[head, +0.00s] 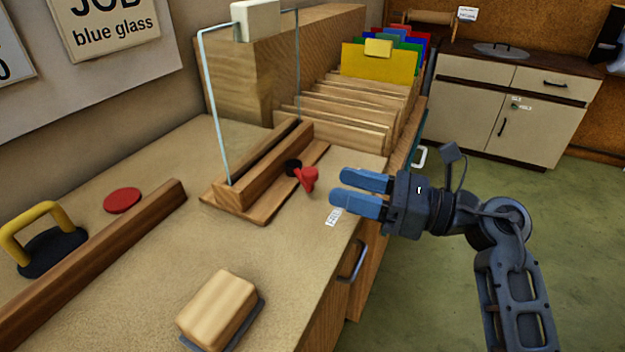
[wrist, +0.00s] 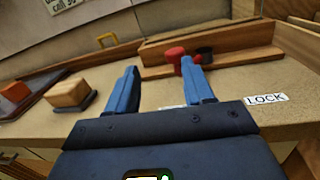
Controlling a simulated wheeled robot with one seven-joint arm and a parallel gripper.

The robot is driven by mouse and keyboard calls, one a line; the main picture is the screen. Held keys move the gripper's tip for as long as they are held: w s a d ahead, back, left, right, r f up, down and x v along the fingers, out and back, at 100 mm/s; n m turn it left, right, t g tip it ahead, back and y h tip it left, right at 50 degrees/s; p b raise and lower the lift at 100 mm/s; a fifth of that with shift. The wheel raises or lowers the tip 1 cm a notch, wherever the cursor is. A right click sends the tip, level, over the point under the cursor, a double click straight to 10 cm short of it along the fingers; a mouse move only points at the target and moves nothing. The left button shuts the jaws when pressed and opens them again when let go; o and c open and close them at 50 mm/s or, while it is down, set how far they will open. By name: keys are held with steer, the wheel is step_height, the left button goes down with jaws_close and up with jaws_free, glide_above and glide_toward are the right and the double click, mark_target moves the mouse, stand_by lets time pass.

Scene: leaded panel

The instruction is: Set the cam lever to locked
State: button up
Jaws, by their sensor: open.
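The cam lever (head: 308,178) is red with a black pivot and sits on the front face of the wooden clamp rail (head: 265,170) on the workbench. In the wrist view the red lever (wrist: 175,54) shows just beyond my fingers, its lower part partly hidden by the right finger. My gripper (head: 350,192) has blue fingers, is open and empty, and is to the right of the lever, apart from it. A label reading LOCK (wrist: 265,99) is on the bench edge; in the head view a small label (head: 332,216) lies below the lever, partly covered by my finger.
A glass pane (head: 262,95) stands upright in the rail with a pale block on top. A wooden block (head: 217,310), a yellow-handled suction cup (head: 45,240) and a red disc (head: 122,200) rest on the bench. A rack with coloured glass (head: 380,62) stands behind.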

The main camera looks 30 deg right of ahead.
mark_target(310, 170)
steer(key=shift+w+d+f+n+h, duration=0.15)
steer(key=shift+w+d+n+h, duration=0.2)
steer(key=shift+w+d, duration=0.35)
steer(key=shift+x, duration=3.85)
steer(key=shift+c, duration=0.5)
jaws_close()
